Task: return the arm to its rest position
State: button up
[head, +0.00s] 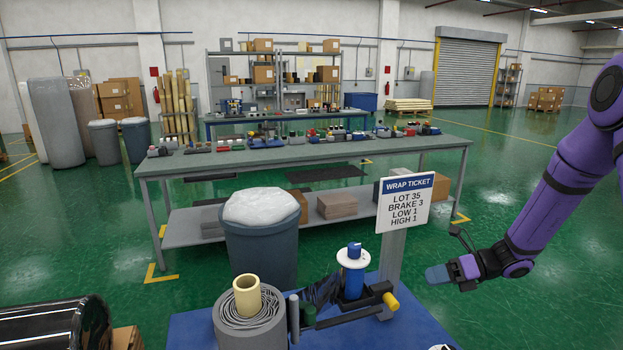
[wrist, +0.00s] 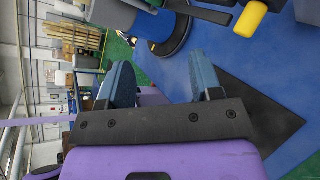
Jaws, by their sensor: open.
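My gripper (head: 440,278) is at the right in the head view, at the end of my purple arm, held out level over the green floor just right of the blue work surface. In the wrist view my gripper (wrist: 163,82) shows two blue-grey fingers spread apart with nothing between them. The blue surface (wrist: 215,75) lies beyond the fingers. The gripper is apart from the wrapping device with the blue spool (head: 352,280) and its yellow knob (head: 391,302).
A wrapped roll with a cream core (head: 247,296) stands on the blue surface. A ticket sign (head: 405,203) rises on a post left of my arm. A grey bin (head: 261,238) and a long workbench (head: 310,152) stand behind. Green floor is open at the right.

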jog(key=s+a+r+n+g+h, duration=0.15)
jog(key=s+r+n+h, duration=0.25)
jog(key=s+r+n, duration=0.4)
jog(key=s+a+r+n+g+h, duration=0.1)
jog(key=s+a+r+n+h, duration=0.15)
jog(key=s+r+n, duration=0.55)
jog(key=s+d+r+n+t+h, duration=0.2)
jog(key=s+r+n+h, duration=0.1)
jog(key=s+r+n, duration=0.3)
jog(key=s+d+r+n+t+h, duration=0.2)
jog(key=s+r+n+t+h, duration=0.1)
jog(key=s+r+n, duration=0.3)
jog(key=shift+s+d+n+t+h, duration=0.4)
jog(key=shift+s+h, duration=0.15)
jog(key=shift+s, duration=0.4)
